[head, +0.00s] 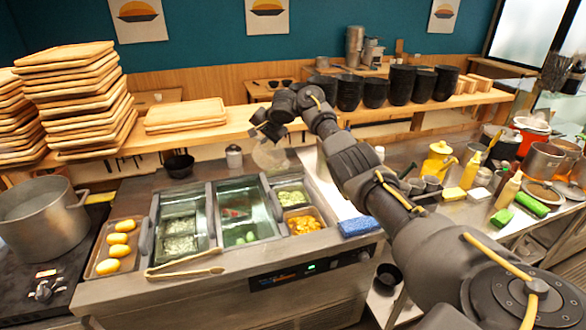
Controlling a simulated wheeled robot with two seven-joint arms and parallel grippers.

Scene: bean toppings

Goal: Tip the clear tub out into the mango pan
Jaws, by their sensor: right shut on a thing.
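My right gripper (268,130) is shut on the clear tub (270,157), a see-through rounded container that hangs just below the fingers. The tub is above the back of the topping counter, up and to the left of the mango pan. Its contents are too faint to make out. The mango pan (323,222) is the small front-right pan in the counter, with orange cubes in it. My left gripper is not in view.
A pan of green pieces (290,196) sits behind the mango pan. Larger wells (243,210) lie to its left, with tongs (185,272) at the front edge. A blue sponge (357,227) is to the right. A lidded jar (234,157) and black bowl (179,166) stand behind.

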